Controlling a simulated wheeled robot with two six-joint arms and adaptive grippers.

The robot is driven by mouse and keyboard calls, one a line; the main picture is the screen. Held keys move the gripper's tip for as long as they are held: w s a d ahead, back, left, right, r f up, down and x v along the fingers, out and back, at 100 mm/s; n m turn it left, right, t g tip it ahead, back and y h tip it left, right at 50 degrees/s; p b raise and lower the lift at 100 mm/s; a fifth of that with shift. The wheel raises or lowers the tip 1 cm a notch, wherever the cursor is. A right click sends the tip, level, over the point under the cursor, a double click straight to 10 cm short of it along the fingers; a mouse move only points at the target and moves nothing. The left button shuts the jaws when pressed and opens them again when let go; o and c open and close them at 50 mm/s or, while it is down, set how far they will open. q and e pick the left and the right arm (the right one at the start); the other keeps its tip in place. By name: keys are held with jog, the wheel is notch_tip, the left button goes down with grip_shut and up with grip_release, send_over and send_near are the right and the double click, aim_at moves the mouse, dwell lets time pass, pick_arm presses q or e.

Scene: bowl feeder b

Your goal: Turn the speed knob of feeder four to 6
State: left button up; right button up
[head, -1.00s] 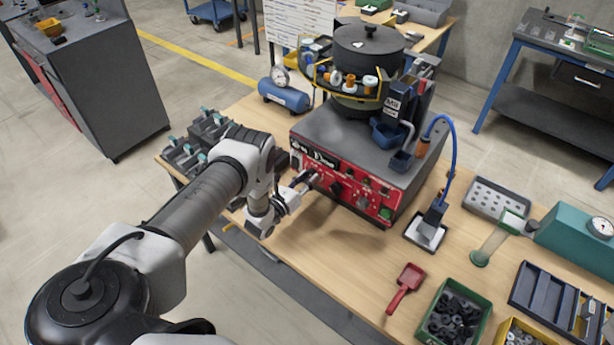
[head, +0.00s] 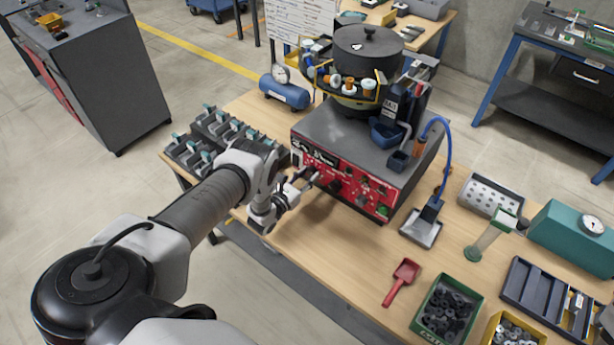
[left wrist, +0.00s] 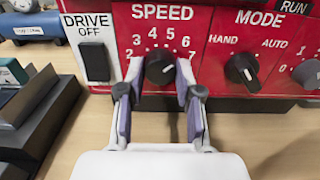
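The feeder's red control panel (head: 352,185) faces me on the front of a grey box on the table. In the left wrist view, the black speed knob (left wrist: 159,68) sits under the word SPEED, inside a printed scale of 2 to 7. A light mark shows on its right part; I cannot tell which number it points to. In the head view my left gripper (head: 307,176) is at the panel's left half. My right gripper is not in view.
The black DRIVE switch (left wrist: 95,61) is left of the knob, and the MODE knob (left wrist: 241,69) is right of it. The feeder bowl (head: 366,50) stands on top. A row of grey-and-teal valves (head: 215,140) lies left; a red scoop (head: 402,281) lies in front.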

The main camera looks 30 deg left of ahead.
pick_arm(q)
jog(key=shift+o, duration=1.4)
jog(key=shift+w+r, duration=0.1)
